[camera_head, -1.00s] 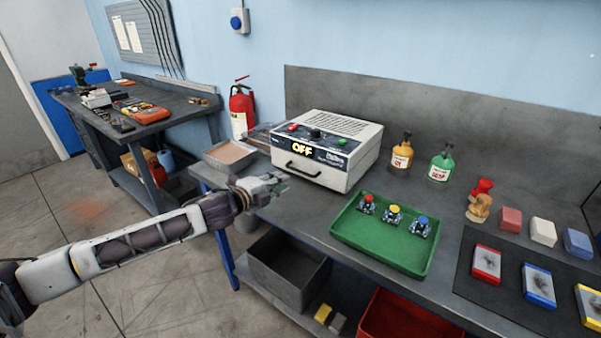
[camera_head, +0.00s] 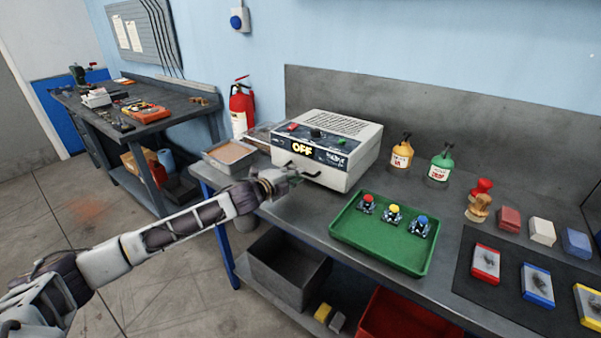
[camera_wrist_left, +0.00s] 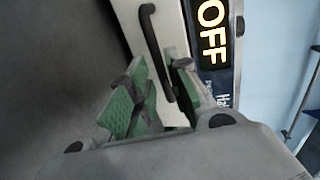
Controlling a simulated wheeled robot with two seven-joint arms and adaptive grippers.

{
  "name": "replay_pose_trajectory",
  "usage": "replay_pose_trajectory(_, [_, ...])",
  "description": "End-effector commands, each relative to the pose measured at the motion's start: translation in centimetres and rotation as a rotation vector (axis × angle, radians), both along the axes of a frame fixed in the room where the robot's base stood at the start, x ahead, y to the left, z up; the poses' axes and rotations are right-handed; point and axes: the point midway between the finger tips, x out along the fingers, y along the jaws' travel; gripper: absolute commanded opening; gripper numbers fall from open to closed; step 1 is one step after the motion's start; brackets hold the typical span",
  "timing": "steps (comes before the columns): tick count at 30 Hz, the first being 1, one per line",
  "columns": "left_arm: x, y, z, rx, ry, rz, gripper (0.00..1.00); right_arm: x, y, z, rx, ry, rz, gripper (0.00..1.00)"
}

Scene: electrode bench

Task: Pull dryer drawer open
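The dryer (camera_head: 330,145) is a white box with a dark front panel that reads OFF, standing on the grey bench. Its drawer front with a black bar handle (camera_head: 306,171) is below the panel and looks shut. My left gripper (camera_head: 288,176) is in front of the handle, hiding part of it. In the left wrist view the green-padded fingers (camera_wrist_left: 160,92) are apart. The lower end of the handle (camera_wrist_left: 158,50) shows between them, and I cannot tell whether they touch it. My right gripper is not in view.
A shallow tray (camera_head: 207,157) stands left of the dryer. A green tray (camera_head: 345,232) with several small electrode parts is to the right front. Two bottles (camera_head: 402,157) stand right of the dryer. A grey bin (camera_head: 262,262) sits on the shelf below.

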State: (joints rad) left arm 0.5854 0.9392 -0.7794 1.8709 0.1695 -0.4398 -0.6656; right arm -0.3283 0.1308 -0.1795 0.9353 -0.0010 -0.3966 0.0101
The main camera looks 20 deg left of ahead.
Motion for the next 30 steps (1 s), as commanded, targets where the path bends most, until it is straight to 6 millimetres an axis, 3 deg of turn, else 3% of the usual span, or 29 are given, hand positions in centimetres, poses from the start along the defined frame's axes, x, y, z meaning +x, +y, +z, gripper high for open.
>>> replay_pose_trajectory(12, [3.0, -1.1, -0.6, -0.001, -0.001, -0.001, 0.19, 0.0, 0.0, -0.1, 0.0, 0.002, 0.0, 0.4])
replay_pose_trajectory(25, [3.4, -1.3, -0.7, 0.0, 0.0, -0.001, 0.19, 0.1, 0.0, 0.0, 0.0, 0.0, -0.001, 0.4])
replay_pose_trajectory(30, [3.4, -1.3, -0.7, 0.0, 0.0, -0.001, 0.0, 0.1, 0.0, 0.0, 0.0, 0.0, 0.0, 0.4])
